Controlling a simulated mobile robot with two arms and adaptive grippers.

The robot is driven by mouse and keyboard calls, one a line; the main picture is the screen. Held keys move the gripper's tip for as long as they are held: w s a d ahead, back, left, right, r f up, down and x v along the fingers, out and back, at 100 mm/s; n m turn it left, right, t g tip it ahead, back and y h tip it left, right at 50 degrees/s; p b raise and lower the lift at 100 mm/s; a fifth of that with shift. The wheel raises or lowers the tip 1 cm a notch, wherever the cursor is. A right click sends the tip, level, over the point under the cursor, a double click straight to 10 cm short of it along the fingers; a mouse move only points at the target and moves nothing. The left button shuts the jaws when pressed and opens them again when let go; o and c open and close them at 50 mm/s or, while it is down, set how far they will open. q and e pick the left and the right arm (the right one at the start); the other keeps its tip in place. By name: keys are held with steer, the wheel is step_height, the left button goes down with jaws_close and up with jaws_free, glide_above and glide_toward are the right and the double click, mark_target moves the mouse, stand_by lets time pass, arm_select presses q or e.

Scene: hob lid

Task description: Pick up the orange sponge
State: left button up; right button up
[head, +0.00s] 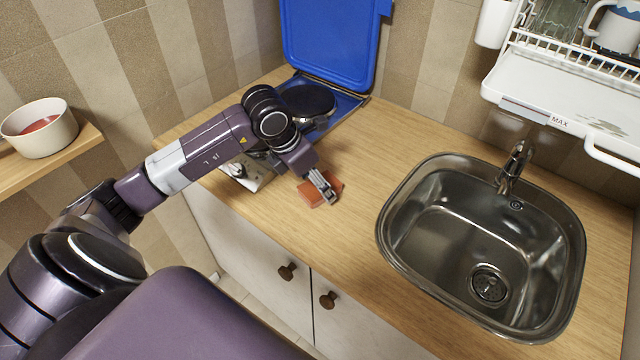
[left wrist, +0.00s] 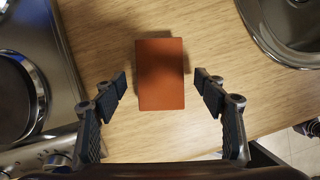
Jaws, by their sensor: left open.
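The orange sponge (head: 309,194) lies flat on the wooden countertop between the hob and the sink. In the left wrist view the sponge (left wrist: 160,75) is a plain orange-brown rectangle, upright in the picture. My left gripper (head: 326,190) is over the sponge in the head view and hides part of it. In the left wrist view my left gripper (left wrist: 160,86) is open, with one finger on each side of the sponge's near part and a gap on both sides. My right gripper is in neither view.
The steel sink (head: 440,225) with its tap (head: 515,165) is to the right. The hob (head: 340,112) with its raised blue lid (head: 330,45) is at the back. A dish rack (head: 560,85) hangs above the sink. A bowl (head: 40,130) stands on a shelf at far left.

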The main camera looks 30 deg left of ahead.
arm_select(q)
steer(key=shift+x, duration=0.75)
steer(key=shift+w+f, duration=0.1)
steer(key=shift+c, duration=0.4)
steer(key=c, duration=0.9)
steer(key=shift+c, duration=0.2)
step_height(320, 180, up, 20)
steer(key=b, duration=0.2)
